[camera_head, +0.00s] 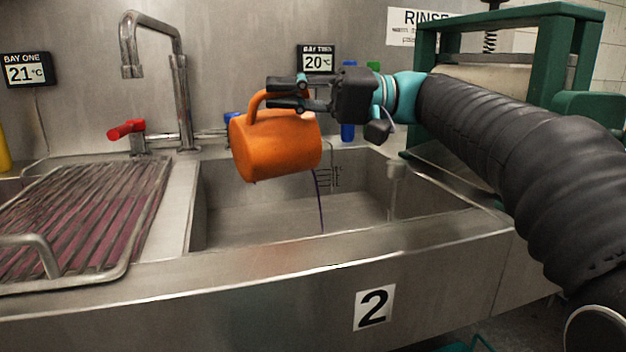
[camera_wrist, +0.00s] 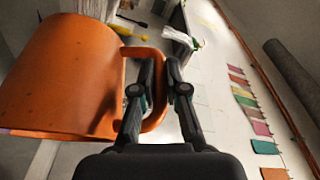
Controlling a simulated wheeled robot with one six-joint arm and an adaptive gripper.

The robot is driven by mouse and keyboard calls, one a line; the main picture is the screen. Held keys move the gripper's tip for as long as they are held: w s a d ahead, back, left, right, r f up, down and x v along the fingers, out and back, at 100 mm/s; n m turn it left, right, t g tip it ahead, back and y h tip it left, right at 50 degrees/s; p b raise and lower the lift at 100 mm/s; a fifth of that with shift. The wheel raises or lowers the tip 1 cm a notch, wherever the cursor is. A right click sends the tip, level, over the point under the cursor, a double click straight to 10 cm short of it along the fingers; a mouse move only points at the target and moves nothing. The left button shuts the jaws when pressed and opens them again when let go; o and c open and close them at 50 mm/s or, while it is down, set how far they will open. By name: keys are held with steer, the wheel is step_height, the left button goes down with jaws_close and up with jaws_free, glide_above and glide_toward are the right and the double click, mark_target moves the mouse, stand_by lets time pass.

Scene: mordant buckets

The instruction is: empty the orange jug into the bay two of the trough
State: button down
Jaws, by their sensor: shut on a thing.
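The orange jug (camera_head: 275,147) hangs tilted above bay two (camera_head: 260,228), the open steel basin behind the "2" label. My gripper (camera_head: 285,93) is shut on the jug's handle, at the jug's upper side. A thin dark purple stream (camera_head: 320,205) falls from the jug's lower right end into the basin. The basin floor looks grey, with no clear pool that I can make out. In the wrist view, the jug (camera_wrist: 60,75) fills the left, and the gripper fingers (camera_wrist: 160,68) close on its handle. The inside of the jug is hidden.
Left of the basin, a metal rack (camera_head: 75,225) lies over bay one, with purple-pink showing through. A tap (camera_head: 180,90) with a red lever (camera_head: 127,129) stands behind the divider. A green-framed machine (camera_head: 505,60) stands at the right. Displays read 21 and 20 °C.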

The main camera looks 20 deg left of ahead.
mark_target(250, 113)
steer(key=shift+w+d+r+y, duration=0.25)
steer(key=shift+w+d+y, duration=0.05)
steer(key=shift+w+d, duration=0.1)
stand_by(0.5)
steer(key=s+a+f+h, duration=0.2)
steer(key=s+a, duration=0.1)
steer(key=shift+s+a+n+t+h, duration=0.1)
steer(key=shift+a+n+t+h, duration=0.1)
steer(key=shift+n+t+h, duration=0.15)
steer(key=shift+s+a+f+n+t+h, duration=0.25)
steer(key=shift+s+a+f+t+h, duration=0.15)
steer(key=shift+s+a, duration=0.2)
steer(key=s+a+f+t+h+p, duration=0.1)
steer(key=s+a+t+h, duration=0.1)
steer(key=h, duration=0.1)
steer(key=s+a+f+n+t+h+p, duration=0.1)
steer(key=s+a+f+t+h+p, duration=0.2)
steer(key=s+a+t+h, duration=0.1)
steer(key=a+h, duration=0.1)
steer(key=shift+s+f+n+t+h, duration=0.25)
steer(key=shift+s+f+n+h, duration=0.05)
steer(key=shift+s+n+h, duration=0.1)
steer(key=shift+s+a+f+t+h, duration=0.35)
steer(key=shift+f+t+h, duration=0.1)
steer(key=shift+t+h, duration=0.3)
